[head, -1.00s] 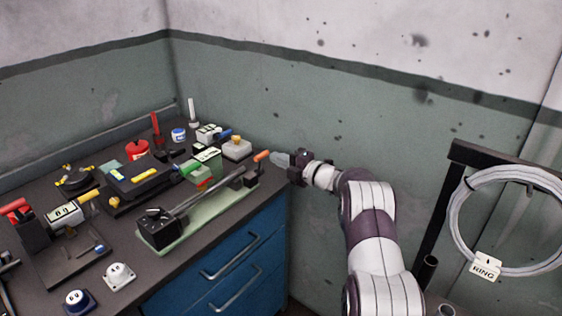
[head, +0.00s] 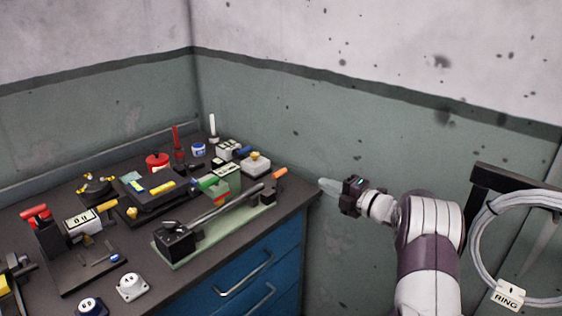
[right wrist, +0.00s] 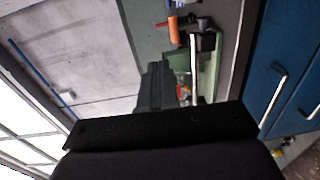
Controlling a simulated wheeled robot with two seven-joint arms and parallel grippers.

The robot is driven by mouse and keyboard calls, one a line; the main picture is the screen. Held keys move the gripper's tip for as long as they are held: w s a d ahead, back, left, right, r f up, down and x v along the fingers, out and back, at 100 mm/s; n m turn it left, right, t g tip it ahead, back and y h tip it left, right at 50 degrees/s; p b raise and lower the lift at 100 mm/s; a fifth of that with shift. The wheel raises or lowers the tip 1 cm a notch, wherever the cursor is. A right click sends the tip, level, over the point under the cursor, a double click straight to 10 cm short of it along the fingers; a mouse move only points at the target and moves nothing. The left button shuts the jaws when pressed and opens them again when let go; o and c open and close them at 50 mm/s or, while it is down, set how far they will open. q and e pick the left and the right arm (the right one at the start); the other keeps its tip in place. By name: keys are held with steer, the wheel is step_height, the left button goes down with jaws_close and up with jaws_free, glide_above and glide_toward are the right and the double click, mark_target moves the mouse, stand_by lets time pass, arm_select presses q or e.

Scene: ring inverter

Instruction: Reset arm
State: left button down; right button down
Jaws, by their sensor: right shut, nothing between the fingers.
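My right gripper (head: 334,188) is shut and empty. In the head view it is in the air just off the right corner of the workbench, with its arm coming in from the lower right. A long lever tool (head: 228,208) with an orange handle end (head: 280,173) lies on a green base on the bench, left of the gripper and apart from it. In the right wrist view the dark gripper fingers (right wrist: 155,85) point toward the bench, and the orange handle (right wrist: 167,27) shows beyond them. My left gripper is not in view.
The dark workbench (head: 75,275) over blue drawers (head: 232,270) carries a red round part (head: 157,161), a yellow-handled tool (head: 150,190), a red-handled device (head: 45,235) and white round parts (head: 132,287). A white cable coil labelled RING (head: 478,255) hangs on a dark frame at right. Walls close the corner behind.

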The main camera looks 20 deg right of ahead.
steer(key=d+f+m+g+h, duration=0.1)
steer(key=d+f+m+h, duration=0.6)
steer(key=m, duration=0.3)
steer(key=s+a+f+m+g+h+p, duration=0.1)
steer(key=s+f+m+g+h+p, duration=0.15)
steer(key=s+m, duration=0.25)
steer(key=s+a+f+m+g+h+p, duration=0.1)
steer(key=s+a+m+g, duration=0.1)
steer(key=s+m+g, duration=0.25)
steer(key=s+a+r+m+g+y+p, duration=0.1)
steer(key=s+a+r+m+g+p, duration=0.15)
steer(key=s+a, duration=0.6)
steer(key=s+a+r+m+g+y+p, duration=0.1)
steer(key=s+a+m+g+p, duration=0.2)
steer(key=s+a, duration=0.55)
steer(key=s+a+r+n+p, duration=0.1)
steer(key=s+a+r+p, duration=0.1)
steer(key=s+a+r, duration=0.4)
steer(key=shift+s+n+g, duration=0.15)
steer(key=shift+n+g, duration=0.15)
steer(key=shift+g, duration=0.05)
steer(key=shift+r, duration=0.1)
